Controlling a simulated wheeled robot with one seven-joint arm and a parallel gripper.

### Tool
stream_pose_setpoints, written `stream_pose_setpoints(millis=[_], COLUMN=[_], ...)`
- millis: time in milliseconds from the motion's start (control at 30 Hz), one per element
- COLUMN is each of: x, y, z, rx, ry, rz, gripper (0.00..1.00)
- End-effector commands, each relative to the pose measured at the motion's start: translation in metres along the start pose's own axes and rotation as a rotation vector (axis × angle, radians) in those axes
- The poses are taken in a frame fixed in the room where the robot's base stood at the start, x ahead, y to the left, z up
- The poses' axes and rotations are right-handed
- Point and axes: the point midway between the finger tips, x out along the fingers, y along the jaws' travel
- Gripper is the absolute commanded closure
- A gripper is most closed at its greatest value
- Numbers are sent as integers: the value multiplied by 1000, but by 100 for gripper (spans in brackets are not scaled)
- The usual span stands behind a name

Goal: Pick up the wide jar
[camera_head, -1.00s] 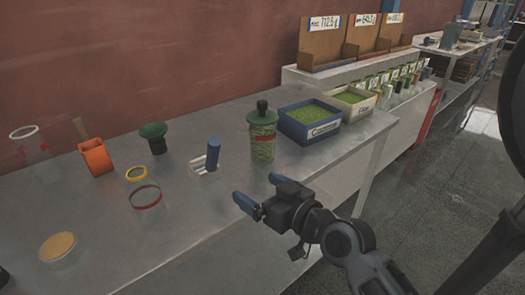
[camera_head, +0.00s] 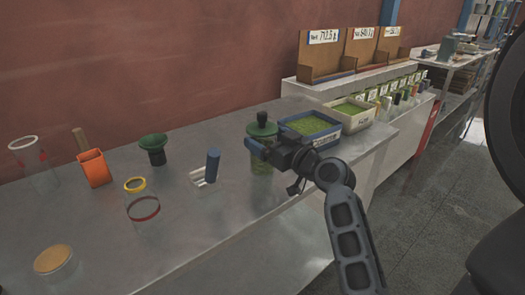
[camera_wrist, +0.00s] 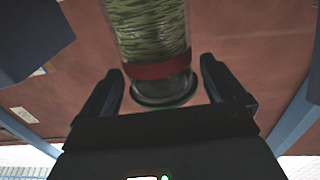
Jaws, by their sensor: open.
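The wide jar, as I take it, is a glass jar (camera_head: 262,168) of green contents with a green lid and black knob. It stands upright on the grey table (camera_head: 215,235). My gripper (camera_head: 256,147) is in front of its upper part and hides some of it. In the wrist view the jar (camera_wrist: 150,30) shows its green contents, a red band and a dark round end. My gripper (camera_wrist: 162,70) is open there, one finger on each side of the jar near the red band. Gaps show between jar and fingers.
Blue (camera_head: 282,128) and white (camera_head: 369,122) bins of green material stand right of the jar. Table in front is clear.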

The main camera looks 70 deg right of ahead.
Motion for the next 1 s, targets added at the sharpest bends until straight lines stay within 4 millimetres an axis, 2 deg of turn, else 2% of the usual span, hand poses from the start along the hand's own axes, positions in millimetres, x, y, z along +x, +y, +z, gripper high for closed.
stream_pose_setpoints(millis=[100,200,467,1000], x=[16,23,24,24], y=[1,1,0,0], z=[-3,-1,0,0], rx=[1,1,0,1], ry=[0,-1,-1,-1], rz=[-1,0,0,0], gripper=[4,4,5,56])
